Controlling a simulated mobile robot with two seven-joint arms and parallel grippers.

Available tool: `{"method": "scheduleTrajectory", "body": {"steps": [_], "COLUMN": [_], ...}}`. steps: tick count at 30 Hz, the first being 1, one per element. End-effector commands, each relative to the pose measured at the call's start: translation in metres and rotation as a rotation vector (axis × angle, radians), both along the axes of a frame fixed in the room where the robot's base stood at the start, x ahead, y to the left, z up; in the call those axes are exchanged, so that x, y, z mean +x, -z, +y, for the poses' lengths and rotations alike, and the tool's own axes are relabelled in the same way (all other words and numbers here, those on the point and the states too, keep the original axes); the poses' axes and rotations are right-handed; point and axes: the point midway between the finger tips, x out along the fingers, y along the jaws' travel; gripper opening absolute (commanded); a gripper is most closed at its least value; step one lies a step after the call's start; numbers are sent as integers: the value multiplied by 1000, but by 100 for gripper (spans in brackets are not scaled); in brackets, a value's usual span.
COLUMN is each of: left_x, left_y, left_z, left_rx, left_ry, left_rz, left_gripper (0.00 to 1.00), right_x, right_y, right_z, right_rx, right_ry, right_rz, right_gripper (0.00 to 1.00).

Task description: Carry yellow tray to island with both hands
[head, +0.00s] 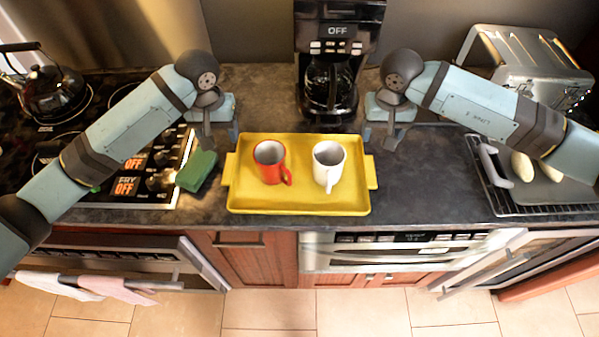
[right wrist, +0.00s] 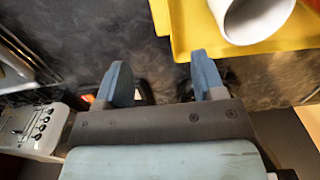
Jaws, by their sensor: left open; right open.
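The yellow tray (head: 300,201) lies on the dark counter, with a handle at its left and right ends. A red mug (head: 268,163) and a white mug (head: 328,166) stand upright on it. My left gripper (head: 212,136) is open and empty, above the counter at the tray's back left corner. My right gripper (head: 377,142) is open and empty near the back right corner, apart from the right handle. In the right wrist view, the open fingers (right wrist: 160,80) show, with the tray's edge (right wrist: 185,28) and part of the white mug (right wrist: 250,18) beyond them.
A coffee maker (head: 338,60) stands behind the tray. A stove with a black kettle (head: 45,85) and a green sponge (head: 197,170) are at the left. A toaster (head: 520,60) and a rack with a pan (head: 550,188) are at the right. An appliance door (head: 480,262) stands open below the counter.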

Motion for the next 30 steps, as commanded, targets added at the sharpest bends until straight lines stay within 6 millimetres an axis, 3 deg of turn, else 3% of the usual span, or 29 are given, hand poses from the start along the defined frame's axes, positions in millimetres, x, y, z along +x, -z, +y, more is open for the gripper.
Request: {"method": "scheduleTrajectory", "body": {"steps": [11, 30], "left_x": [-1, -1], "left_y": [7, 118], "left_z": [0, 0], "left_rx": [0, 1], "left_ry": [0, 0], "left_rz": [2, 2], "left_gripper": [63, 63], "right_x": [-1, -2], "right_y": [8, 119], "right_z": [1, 2], "right_rx": [4, 5], "right_ry": [1, 3], "right_rz": [5, 6], "right_gripper": [63, 63]}}
